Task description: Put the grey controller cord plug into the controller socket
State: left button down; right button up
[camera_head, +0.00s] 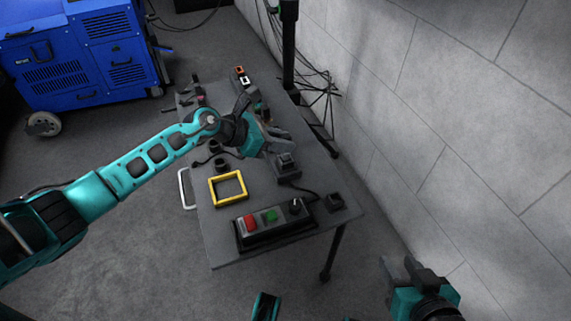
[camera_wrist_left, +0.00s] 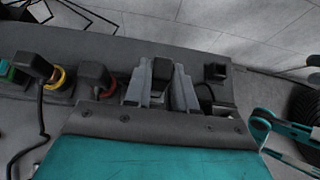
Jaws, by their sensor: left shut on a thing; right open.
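My left gripper (camera_head: 279,137) is over the far half of the grey table (camera_head: 223,247), fingers toward the wall. In the left wrist view its fingers (camera_wrist_left: 161,88) are shut on a dark block, which I take for the controller cord plug (camera_wrist_left: 160,68). In the head view the gripper hides that plug. A grey block with a dark top (camera_head: 287,163) stands just nearer than the gripper. I cannot tell which part is the controller socket. My right gripper (camera_head: 405,268) is open and empty, off the table's right side.
A control box (camera_head: 245,240) with red and green buttons and a knob sits at the table's near end. A yellow frame (camera_head: 228,203) lies behind it. Dark plugs with red (camera_wrist_left: 108,80) and yellow (camera_wrist_left: 57,77) rings show in the wrist view. The wall is right.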

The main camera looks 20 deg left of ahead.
pick_arm(q)
jog(key=shift+f, duration=1.05)
pick_arm(e)
jog(key=shift+s+f, duration=0.1)
jog(key=shift+f, duration=0.25)
pick_arm(q)
jog(key=c, duration=0.8)
grip_release()
jog(key=shift+c, duration=0.2)
jog(key=shift+s+a+r, duration=0.15)
jog(key=shift+a+r, duration=0.1)
jog(key=shift+a, duration=0.05)
jog(key=p+v, duration=0.3)
jog(key=v, duration=0.9)
pick_arm(e)
jog(key=shift+s+d+r, duration=0.1)
jog(key=shift+d+r, duration=0.1)
jog(key=shift+r, duration=0.35)
jog(key=shift+s+d+r, duration=0.1)
jog(key=shift+d+r, duration=0.05)
jog(key=shift+r, duration=0.35)
jog(key=shift+w, duration=0.1)
